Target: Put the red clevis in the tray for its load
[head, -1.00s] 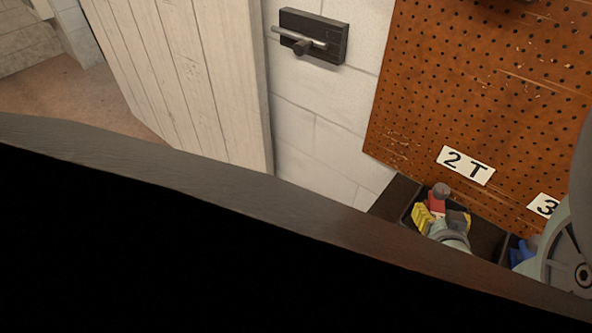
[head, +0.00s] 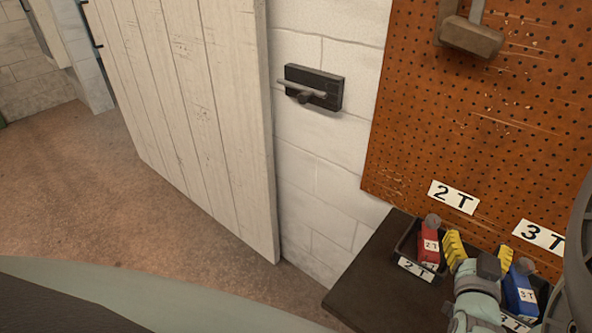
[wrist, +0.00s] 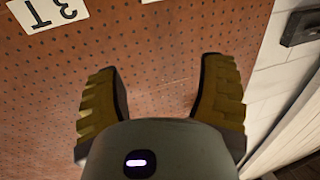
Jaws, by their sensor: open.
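The red clevis (head: 429,246), with a white 2 T label and a grey round end, sits in a small black tray (head: 404,250) whose front plate reads 2 T. My gripper (head: 480,250) is just right of it in the head view, its yellow fingers spread and apart from the clevis. In the wrist view my gripper (wrist: 160,75) is open and empty, with only pegboard showing between the fingers. The red clevis does not show in the wrist view.
A blue clevis (head: 518,291) marked 3 T sits in the tray to the right, partly behind my arm. Orange pegboard (head: 440,120) with 2 T (head: 453,197) and 3 T (head: 538,237) signs rises behind the dark bench (head: 362,285). A black wall latch (head: 314,88) is left.

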